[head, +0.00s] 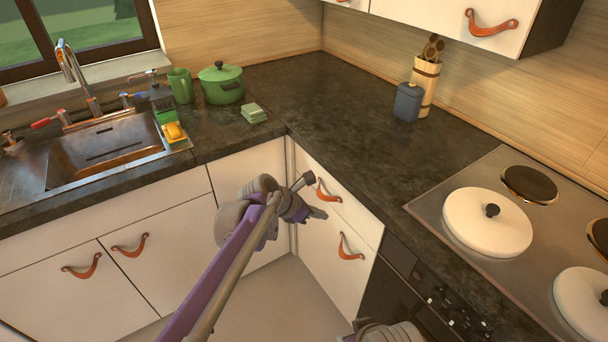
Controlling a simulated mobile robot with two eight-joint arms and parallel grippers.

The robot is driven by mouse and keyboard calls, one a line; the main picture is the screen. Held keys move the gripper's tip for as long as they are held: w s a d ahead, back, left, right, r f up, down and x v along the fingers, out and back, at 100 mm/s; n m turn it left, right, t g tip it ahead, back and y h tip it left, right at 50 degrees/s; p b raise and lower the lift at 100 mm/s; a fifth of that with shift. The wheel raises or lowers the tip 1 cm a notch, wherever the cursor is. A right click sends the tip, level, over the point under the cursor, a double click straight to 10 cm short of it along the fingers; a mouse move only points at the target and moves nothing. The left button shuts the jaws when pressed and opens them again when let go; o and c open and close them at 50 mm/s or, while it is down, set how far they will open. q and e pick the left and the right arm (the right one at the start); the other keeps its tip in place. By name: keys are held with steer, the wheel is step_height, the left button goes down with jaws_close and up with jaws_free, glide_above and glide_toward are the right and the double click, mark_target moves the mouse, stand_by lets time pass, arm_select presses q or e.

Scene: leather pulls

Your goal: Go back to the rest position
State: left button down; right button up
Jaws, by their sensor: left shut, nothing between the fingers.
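My left arm comes in from the lower left, and its gripper (316,212) is shut and empty. It is held in front of the white corner drawers, near the upper leather pull (327,192). I cannot tell whether it touches the drawer front. A grey part of my right arm (385,332) shows at the bottom edge. The right gripper itself is not visible.
The dark counter (330,110) holds a green pot (221,84), a green mug (180,86), a blue-grey jar (408,102) and a utensil holder (426,85). A sink (105,148) is left, a covered hob (487,222) right. Drawers look closed. Some floor (265,300) is clear.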

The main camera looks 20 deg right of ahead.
arm_select(q)
steer(key=s+a+r+m+t+y+p, duration=0.1)
steer(key=s+a+r+m+p, duration=0.2)
steer(key=a, duration=0.4)
steer(key=s+a+r+m+y+p, duration=0.1)
steer(key=s+a+r+m+y, duration=0.1)
steer(key=s+a+m, duration=0.4)
steer(key=s+a+r+m+t+y+p, duration=0.1)
steer(key=s+a+r+p, duration=0.15)
steer(key=a, duration=0.55)
steer(key=s+a+f+m+y+p, duration=0.1)
steer(key=s+a+m+y+p, duration=0.3)
steer(key=s+a+m, duration=0.7)
steer(key=s+a, duration=0.4)
steer(key=s, duration=0.1)
steer(key=shift+a+m+t+y+p, duration=0.3)
steer(key=shift+a+p, duration=0.05)
steer(key=shift+p, duration=0.05)
